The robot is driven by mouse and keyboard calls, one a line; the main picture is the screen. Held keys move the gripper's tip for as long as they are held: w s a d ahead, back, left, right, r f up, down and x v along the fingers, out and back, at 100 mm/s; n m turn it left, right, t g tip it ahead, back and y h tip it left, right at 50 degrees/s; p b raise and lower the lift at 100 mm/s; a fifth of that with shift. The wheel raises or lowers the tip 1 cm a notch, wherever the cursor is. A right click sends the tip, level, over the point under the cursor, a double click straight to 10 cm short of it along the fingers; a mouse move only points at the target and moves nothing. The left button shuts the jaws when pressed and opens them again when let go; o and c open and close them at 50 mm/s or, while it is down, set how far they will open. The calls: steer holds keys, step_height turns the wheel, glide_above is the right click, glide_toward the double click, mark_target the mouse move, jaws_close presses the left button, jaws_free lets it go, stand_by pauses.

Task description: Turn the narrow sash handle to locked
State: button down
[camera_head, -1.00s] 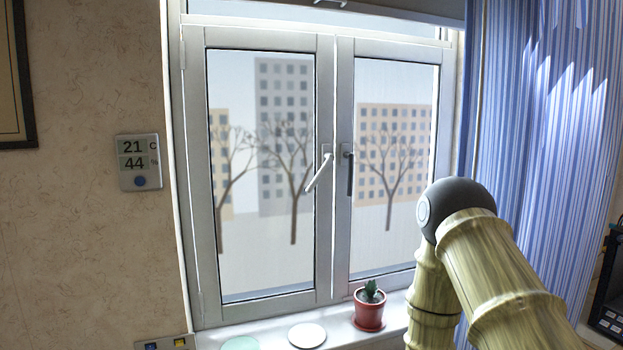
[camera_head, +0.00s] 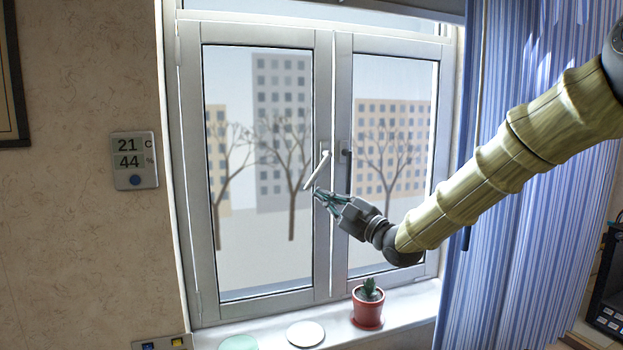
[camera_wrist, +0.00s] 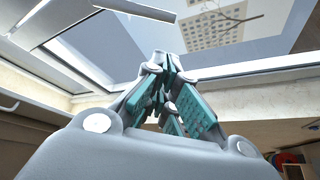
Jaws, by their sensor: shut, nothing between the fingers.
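The window has two sashes. The left sash (camera_head: 325,270) carries a white handle (camera_head: 317,171), tilted with its free end down and to the left. The right sash (camera_head: 343,245), which looks narrower, has a dark handle (camera_head: 348,175) hanging straight down. My gripper (camera_head: 318,193) is shut and empty, its teal fingers just below the white handle's free end. Whether they touch it cannot be told. In the wrist view the shut fingertips (camera_wrist: 163,62) meet, and a pale bar, which looks like the white handle (camera_wrist: 140,9), shows above left, apart from them.
A red pot with a cactus (camera_head: 368,306) stands on the sill (camera_head: 410,308), with a white disc (camera_head: 306,334) and a green disc (camera_head: 239,343) to its left. A striped curtain (camera_head: 500,230) hangs at the right. A thermometer panel (camera_head: 135,160) is on the left wall.

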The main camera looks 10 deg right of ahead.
steer(key=w+a+r+n+p, duration=0.1)
steer(key=w+a+r+p, duration=0.1)
steer(key=w+p, duration=0.4)
steer(key=shift+w+a+r+y, duration=0.35)
steer(key=shift+w+r, duration=0.55)
steer(key=shift+w, duration=0.55)
steer(key=shift+d, duration=0.15)
steer(key=shift+f, duration=0.25)
